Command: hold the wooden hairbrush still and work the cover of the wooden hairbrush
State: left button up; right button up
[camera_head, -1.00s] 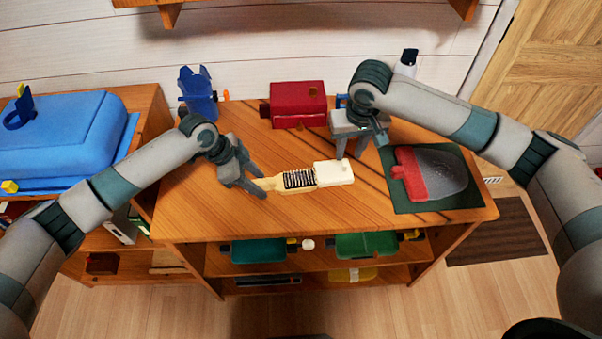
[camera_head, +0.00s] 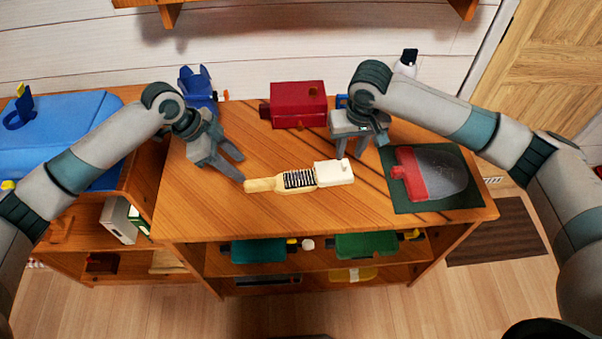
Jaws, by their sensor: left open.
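The wooden hairbrush (camera_head: 262,185) lies on the wooden tabletop, its pale handle pointing left and its dark bristles partly showing. Its white cover (camera_head: 333,173) sits over the right end of the brush head. My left gripper (camera_head: 241,169) is open and empty, up and left of the handle end, with its fingertips close to the handle end but not around it. My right gripper (camera_head: 351,156) is just behind the cover, with its two fingers pointing down and a gap between them. Whether its fingertips touch the cover is hard to tell.
A red box (camera_head: 298,104) and a blue object (camera_head: 198,88) stand at the back of the tabletop. A red and grey item (camera_head: 435,174) lies on a dark green mat (camera_head: 408,207) at right. A blue case (camera_head: 62,130) is at left. The tabletop's front strip is clear.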

pick_arm(q)
jog(key=shift+v, duration=0.95)
jog(key=shift+f, duration=0.1)
